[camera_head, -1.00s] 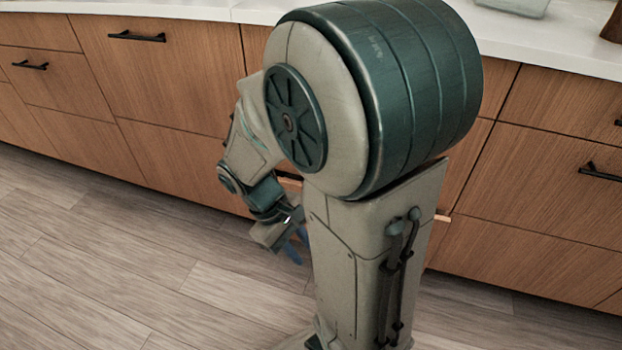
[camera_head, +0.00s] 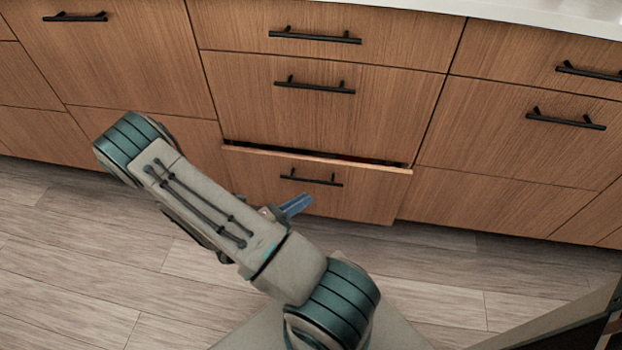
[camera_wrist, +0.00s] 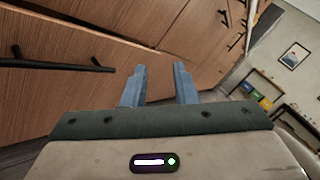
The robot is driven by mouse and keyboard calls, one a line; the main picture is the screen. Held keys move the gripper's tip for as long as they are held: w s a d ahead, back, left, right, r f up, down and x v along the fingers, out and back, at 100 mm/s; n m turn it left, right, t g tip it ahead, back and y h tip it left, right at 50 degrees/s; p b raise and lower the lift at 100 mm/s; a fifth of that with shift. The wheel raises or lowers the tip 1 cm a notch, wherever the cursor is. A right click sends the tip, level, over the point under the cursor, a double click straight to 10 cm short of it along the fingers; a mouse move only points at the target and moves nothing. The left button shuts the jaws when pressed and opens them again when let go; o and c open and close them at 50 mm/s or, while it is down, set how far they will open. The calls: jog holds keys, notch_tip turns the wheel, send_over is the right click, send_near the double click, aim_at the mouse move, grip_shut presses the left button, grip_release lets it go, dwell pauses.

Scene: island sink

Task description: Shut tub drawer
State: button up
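The tub drawer (camera_head: 260,182) is the bottom wooden drawer in the middle of the cabinet row. It stands slightly out, with a dark gap above its top edge and a black bar handle (camera_head: 312,181) on its front. My gripper (camera_head: 298,204) shows in the head view only as blue finger parts beside my arm, low in front of the drawer. In the wrist view the two blue fingers (camera_wrist: 160,80) are apart with nothing between them. A wooden front with a black handle (camera_wrist: 62,64) lies left of them; I see no contact.
Closed drawers (camera_head: 315,105) sit above and beside the tub drawer, with protruding black handles. A white countertop (camera_head: 540,22) runs along the top. The wooden floor (camera_head: 60,250) is clear at the left. A picture and shelf stand far off in the wrist view.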

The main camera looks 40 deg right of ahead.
notch_tip(320, 180, down, 5)
jog(key=w+n+t+h, duration=0.1)
jog(key=n+t, duration=0.7)
jog(key=n, duration=0.1)
jog(key=n+t+y+p, duration=0.1)
jog(key=n+t+y, duration=0.5)
jog(key=n, duration=0.4)
send_near(311, 181)
jog(key=shift+t+h, duration=0.5)
jog(key=shift+t, duration=0.3)
jog(key=b+x, duration=0.1)
jog(key=x, duration=0.2)
jog(key=f+x, duration=0.1)
jog(key=x, duration=0.2)
jog(key=f+b+x, duration=0.1)
jog(key=x, duration=0.3)
jog(key=shift+w+d+b, duration=0.1)
jog(key=shift+d+b, duration=0.15)
jog(key=shift+b, duration=0.1)
grip_shut()
